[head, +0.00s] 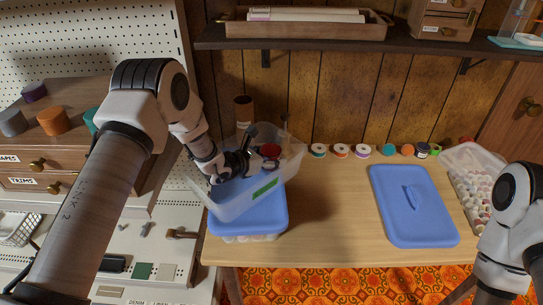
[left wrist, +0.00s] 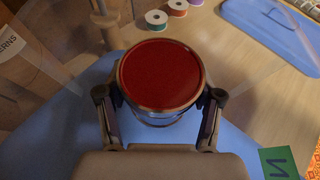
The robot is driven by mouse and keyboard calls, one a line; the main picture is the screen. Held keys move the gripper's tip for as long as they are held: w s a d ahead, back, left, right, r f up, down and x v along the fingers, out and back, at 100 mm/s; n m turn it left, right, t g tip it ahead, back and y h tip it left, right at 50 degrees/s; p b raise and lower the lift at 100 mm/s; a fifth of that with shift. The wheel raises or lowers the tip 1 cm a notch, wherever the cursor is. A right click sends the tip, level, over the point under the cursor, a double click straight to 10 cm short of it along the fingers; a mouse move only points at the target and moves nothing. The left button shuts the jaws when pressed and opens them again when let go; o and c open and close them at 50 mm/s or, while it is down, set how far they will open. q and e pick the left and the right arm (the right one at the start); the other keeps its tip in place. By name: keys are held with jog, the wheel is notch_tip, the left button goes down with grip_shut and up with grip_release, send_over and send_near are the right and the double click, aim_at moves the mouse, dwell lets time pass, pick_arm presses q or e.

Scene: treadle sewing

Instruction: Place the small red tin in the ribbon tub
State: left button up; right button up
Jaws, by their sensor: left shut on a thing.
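The small red tin (head: 270,151) is in my left gripper (head: 257,160). In the left wrist view the tin (left wrist: 161,75) shows its round red lid facing the camera, with the fingers of the left gripper (left wrist: 160,108) closed on its two sides. A clear, open tub with a green label (head: 238,208) stands askew over a blue lid. The gripper and tin are over the tub's opening, towards its far right part. I cannot tell how far the tin is above the tub's floor. The label is only partly readable. My right arm shows at the right edge, but its gripper is out of view.
A lower tub with a blue lid (head: 275,222) is under the clear tub. A brown spool (head: 243,110) stands behind. Several thread spools (head: 340,150) line the back. Another blue lid (head: 412,205) lies by an open tub (head: 462,152) of small round pieces. The table's middle is clear.

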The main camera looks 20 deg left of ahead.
pick_arm(q)
jog(key=shift+f, duration=0.15)
jog(key=o, duration=0.8)
jog(key=shift+o, duration=1.1)
jog(key=shift+a, duration=0.1)
jog(key=shift+r, duration=0.25)
jog(key=shift+s+a, duration=0.15)
jog(key=shift+s, duration=0.1)
jog(key=b+v, duration=0.1)
jog(key=v, duration=1)
jog(key=shift+s+r+b, duration=0.15)
jog(key=shift+b, duration=0.15)
